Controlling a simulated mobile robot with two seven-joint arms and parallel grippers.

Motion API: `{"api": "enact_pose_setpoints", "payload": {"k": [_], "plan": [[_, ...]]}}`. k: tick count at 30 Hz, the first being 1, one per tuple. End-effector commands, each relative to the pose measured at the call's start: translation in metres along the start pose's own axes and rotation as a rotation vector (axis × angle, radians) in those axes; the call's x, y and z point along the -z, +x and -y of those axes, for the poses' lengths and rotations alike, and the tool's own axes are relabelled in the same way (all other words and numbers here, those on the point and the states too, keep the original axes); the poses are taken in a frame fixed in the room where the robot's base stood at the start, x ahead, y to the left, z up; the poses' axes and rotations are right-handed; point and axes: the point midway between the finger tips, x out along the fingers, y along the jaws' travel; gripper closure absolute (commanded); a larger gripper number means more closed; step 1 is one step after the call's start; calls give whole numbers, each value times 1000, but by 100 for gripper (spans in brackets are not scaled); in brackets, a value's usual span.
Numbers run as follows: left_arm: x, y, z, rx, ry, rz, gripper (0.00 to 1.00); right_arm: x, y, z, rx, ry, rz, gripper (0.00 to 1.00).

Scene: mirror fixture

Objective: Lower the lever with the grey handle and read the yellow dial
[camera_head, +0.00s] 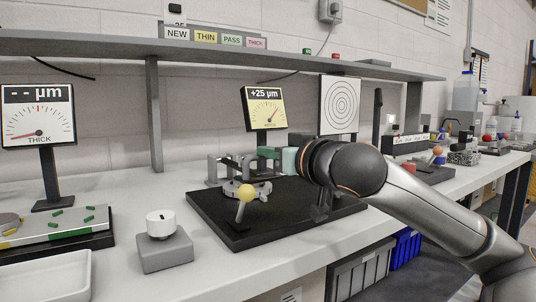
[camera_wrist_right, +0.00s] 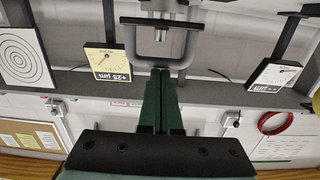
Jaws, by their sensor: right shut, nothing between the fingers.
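The yellow dial (camera_head: 264,108) stands behind the fixture; its display reads +25 µm and its needle points up and right. It also shows upside down in the right wrist view (camera_wrist_right: 108,63). A grey U-shaped handle (camera_wrist_right: 185,59) lies just beyond my right fingertips (camera_wrist_right: 160,72); I cannot tell whether they touch it. In the head view my right gripper (camera_head: 268,153), with green fingers, is shut and empty beside the grey metal fixture (camera_head: 213,169), partly covering it. My left gripper is not in view.
The fixture stands on a black base plate (camera_head: 222,230), with a yellow ball knob (camera_head: 247,191) in front. A white dial (camera_head: 38,115) marked THICK shows dashes. A white knob on a grey box (camera_head: 164,250) stands front left. A target card (camera_head: 340,104) stands behind my arm. A shelf (camera_head: 220,47) runs above.

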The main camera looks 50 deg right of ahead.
Motion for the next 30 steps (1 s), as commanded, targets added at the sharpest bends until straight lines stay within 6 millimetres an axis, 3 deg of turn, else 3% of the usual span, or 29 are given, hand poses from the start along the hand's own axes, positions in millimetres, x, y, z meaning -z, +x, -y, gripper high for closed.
{"api": "enact_pose_setpoints", "payload": {"k": [1, 11, 16, 21, 24, 30], "plan": [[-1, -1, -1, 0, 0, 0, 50, -19, 4, 4, 4, -2, 52, 100], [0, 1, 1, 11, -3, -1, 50, -17, 4, 3, 4, 0, 51, 100], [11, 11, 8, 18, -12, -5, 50, 3, 0, 2, 4, 1, 41, 100], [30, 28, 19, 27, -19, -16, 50, 42, -10, -1, 5, -3, 14, 100], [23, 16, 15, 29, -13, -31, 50, 24, -22, -2, 2, -8, 8, 100], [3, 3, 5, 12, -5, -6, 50, 9, -49, -3, 1, -7, 3, 100]]}}
